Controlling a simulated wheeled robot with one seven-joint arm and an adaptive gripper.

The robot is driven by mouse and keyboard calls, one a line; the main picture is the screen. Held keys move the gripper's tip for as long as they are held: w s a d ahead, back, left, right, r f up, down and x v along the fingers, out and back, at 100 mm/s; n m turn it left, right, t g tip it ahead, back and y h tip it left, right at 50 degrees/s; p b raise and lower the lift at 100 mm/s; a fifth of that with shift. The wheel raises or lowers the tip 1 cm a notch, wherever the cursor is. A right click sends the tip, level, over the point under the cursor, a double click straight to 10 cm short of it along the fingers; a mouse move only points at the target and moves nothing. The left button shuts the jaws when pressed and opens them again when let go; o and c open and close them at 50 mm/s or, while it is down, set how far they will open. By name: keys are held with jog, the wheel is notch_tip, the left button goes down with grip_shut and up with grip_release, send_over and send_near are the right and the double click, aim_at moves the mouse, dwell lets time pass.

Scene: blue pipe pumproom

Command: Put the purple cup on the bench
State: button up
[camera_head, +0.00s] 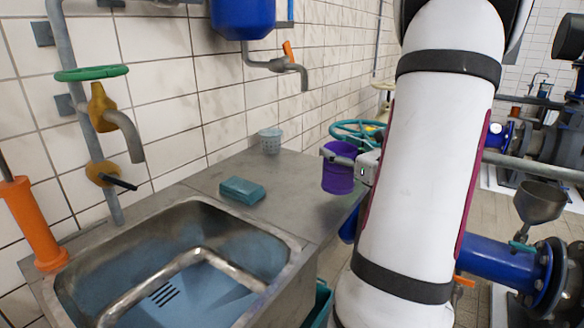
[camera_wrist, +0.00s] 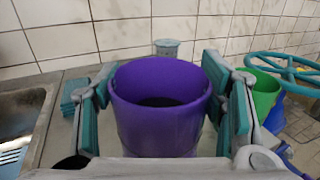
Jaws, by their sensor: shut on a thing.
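The purple cup (camera_head: 338,176) is upright in my gripper (camera_head: 356,164), near the right end of the grey metal bench (camera_head: 292,192). In the wrist view the cup (camera_wrist: 160,112) fills the space between the teal finger pads of my gripper (camera_wrist: 163,100), which is shut on it. The cup looks open-topped, with a dark inside. In the head view it overlaps the bench's right edge; its height above the bench is hard to judge. My arm hides what lies right behind it.
A teal sponge (camera_head: 242,190) and a small pale perforated cup (camera_head: 270,140) sit on the bench. A sink (camera_head: 180,270) is at the left. A teal valve wheel (camera_head: 358,131) stands past the bench's right end. A green container (camera_wrist: 265,92) shows right. The bench's middle is clear.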

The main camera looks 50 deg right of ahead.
jog(key=w+d+f+b, duration=0.1)
jog(key=w+f, duration=0.1)
jog(key=w, duration=0.5)
jog(key=w+d+f+b, duration=0.1)
jog(key=w+d+f, duration=0.1)
jog(key=w, duration=0.5)
jog(key=shift+d+f+b, duration=0.3)
jog(key=shift+f+b, duration=0.1)
jog(key=shift+f, duration=0.15)
jog(key=o, duration=1.7)
